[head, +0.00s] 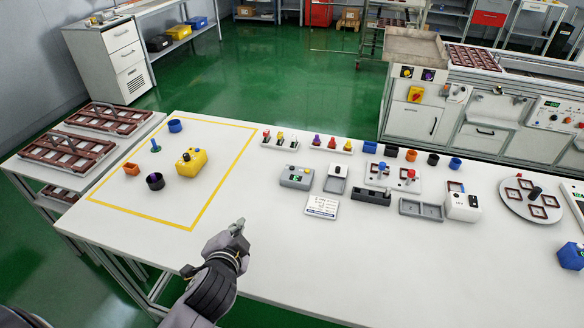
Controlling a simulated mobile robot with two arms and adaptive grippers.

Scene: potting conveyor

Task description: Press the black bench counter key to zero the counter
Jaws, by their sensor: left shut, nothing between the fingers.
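My left gripper (238,226) comes in from the bottom over the front part of the white table, its fingers shut and empty. It is apart from all the devices. A grey box (287,184) with a small green display stands on the table, to the right of and beyond the gripper. A low black box (366,198) lies farther right. Which of these carries the black counter key is too small to tell. My right gripper is out of view.
A white card (321,207) lies in front of the grey box. A yellow box (191,165) and small cups stand inside the yellow outline at left. A round turntable (514,210) is at right. The table (300,255) is clear in front.

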